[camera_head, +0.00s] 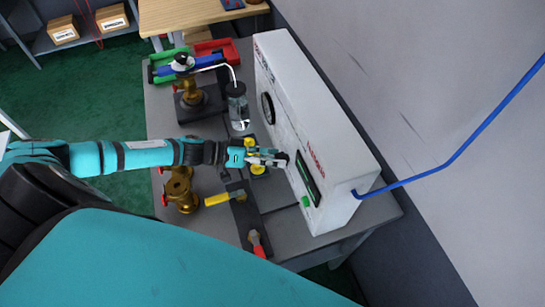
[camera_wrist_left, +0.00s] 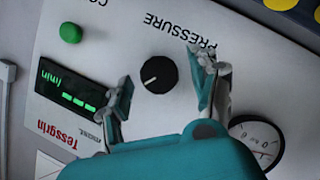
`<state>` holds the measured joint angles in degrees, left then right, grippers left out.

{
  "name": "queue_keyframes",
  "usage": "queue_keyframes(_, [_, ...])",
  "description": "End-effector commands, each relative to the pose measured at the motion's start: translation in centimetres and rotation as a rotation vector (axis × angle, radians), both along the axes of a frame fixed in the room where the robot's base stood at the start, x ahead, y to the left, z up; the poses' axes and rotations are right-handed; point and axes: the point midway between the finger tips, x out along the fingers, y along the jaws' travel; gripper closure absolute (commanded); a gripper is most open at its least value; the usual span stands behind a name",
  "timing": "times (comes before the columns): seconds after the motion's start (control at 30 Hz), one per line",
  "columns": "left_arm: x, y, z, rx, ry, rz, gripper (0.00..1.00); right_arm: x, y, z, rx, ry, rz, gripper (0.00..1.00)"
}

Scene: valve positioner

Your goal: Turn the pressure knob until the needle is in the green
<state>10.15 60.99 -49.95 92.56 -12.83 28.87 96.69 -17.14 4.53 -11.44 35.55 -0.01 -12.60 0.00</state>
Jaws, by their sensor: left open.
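The black pressure knob (camera_wrist_left: 158,74) is on the white panel, below the upside-down word PRESSURE in the left wrist view. A pale mark shows on its face. My left gripper (camera_wrist_left: 165,77) is open, with one finger on each side of the knob and visible gaps to it. In the head view the left gripper (camera_head: 282,158) is at the front of the white box (camera_head: 310,125), and the knob cannot be made out. The round gauge (camera_wrist_left: 257,140) is partly hidden by my gripper. Its needle position and any green zone cannot be read clearly. My right gripper is not in view.
A green button (camera_wrist_left: 71,33) and a lit display (camera_wrist_left: 68,90) are beside the knob. A clear bottle (camera_head: 238,108) and brass valves (camera_head: 181,190) stand on the grey table near my left arm. A blue hose (camera_head: 450,160) runs from the box.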

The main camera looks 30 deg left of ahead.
Motion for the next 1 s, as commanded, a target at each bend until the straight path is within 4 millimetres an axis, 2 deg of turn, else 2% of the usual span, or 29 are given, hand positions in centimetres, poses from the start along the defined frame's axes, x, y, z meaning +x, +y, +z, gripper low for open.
queue_keyframes(0.07, [0.0,0.0,0.0,0.000,0.000,0.000,0.39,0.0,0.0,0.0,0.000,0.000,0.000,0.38])
queue_keyframes(0.47, [0.0,0.0,0.0,-0.001,0.000,-0.001,0.92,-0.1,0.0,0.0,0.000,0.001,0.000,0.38])
queue_keyframes(0.77, [0.0,0.0,0.2,0.023,-0.021,-0.001,0.93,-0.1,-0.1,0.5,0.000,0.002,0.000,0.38])
queue_keyframes(1.0, [-0.1,-0.1,0.5,0.118,-0.105,0.000,0.93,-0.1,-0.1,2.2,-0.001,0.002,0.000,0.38])
